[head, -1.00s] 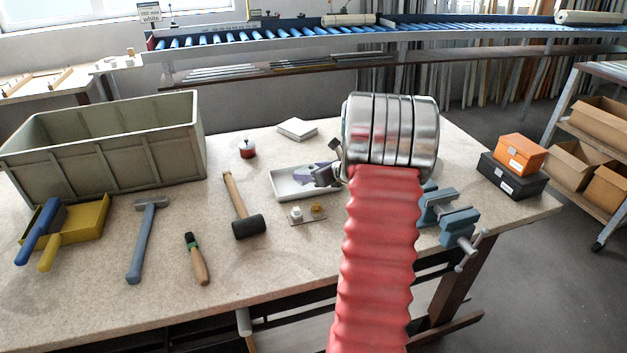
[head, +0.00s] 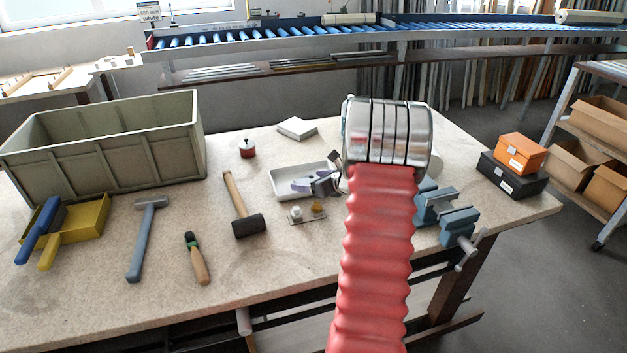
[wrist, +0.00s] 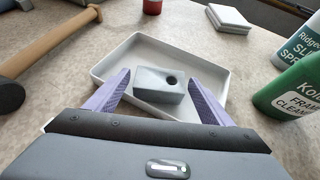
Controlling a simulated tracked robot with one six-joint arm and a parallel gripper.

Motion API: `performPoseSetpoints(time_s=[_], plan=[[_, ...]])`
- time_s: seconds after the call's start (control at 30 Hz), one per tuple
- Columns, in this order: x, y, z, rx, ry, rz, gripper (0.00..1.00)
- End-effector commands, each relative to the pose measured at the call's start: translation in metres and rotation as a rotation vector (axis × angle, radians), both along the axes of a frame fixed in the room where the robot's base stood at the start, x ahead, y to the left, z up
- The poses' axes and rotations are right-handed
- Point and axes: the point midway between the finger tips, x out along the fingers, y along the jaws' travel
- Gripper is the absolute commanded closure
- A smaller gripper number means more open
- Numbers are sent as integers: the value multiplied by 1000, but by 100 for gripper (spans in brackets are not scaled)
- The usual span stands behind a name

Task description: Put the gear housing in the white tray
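The white tray (wrist: 104,66) lies on the workbench; it also shows in the head view (head: 284,171). The gear housing, a small grey block (wrist: 150,82) with a dark round hole, sits inside the tray in the wrist view. My gripper (wrist: 160,77) is over the near part of the tray, its two purple fingers spread to either side of the housing. Narrow gaps show between the fingers and the block. In the head view my gripper (head: 304,187) covers part of the tray, and I cannot make out the housing there.
A mallet (head: 238,205) lies left of the tray. A green bottle (wrist: 292,92) and a white bottle (wrist: 302,45) stand to its right in the wrist view. A red-and-white container (head: 247,149) and white tiles (head: 297,128) are behind. A blue vise (head: 445,212) is at the front right edge.

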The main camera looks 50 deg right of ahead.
Motion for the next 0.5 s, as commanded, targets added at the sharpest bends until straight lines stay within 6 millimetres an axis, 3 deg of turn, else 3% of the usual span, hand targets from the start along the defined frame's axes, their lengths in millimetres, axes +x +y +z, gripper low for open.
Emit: performPoseSetpoints(time_s=[0.5], plan=[[-8, -1, 7, -1, -1, -3, 20]])
